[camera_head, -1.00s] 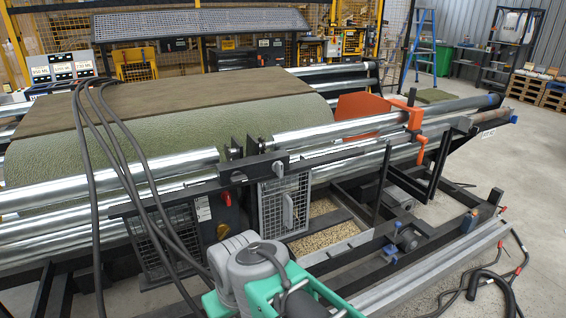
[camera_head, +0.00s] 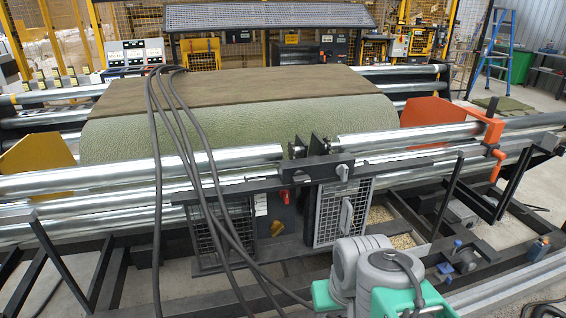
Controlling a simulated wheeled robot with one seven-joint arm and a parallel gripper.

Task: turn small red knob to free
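The small red knob (camera_head: 284,196) sits on a dark panel below the front rollers, near the middle of the machine. It stands between two mesh guards, just right of a pale label plate (camera_head: 261,204). Its pointer position is too small to read. My arm, grey and green, shows at the bottom, right of and below the knob. My gripper is not visible in this view.
A mesh door (camera_head: 344,212) with a grey handle is right of the knob. Black cables (camera_head: 197,160) hang down left of it. Steel rollers (camera_head: 130,179) and a green turf roll (camera_head: 240,125) lie above. An orange bracket (camera_head: 494,138) is at right.

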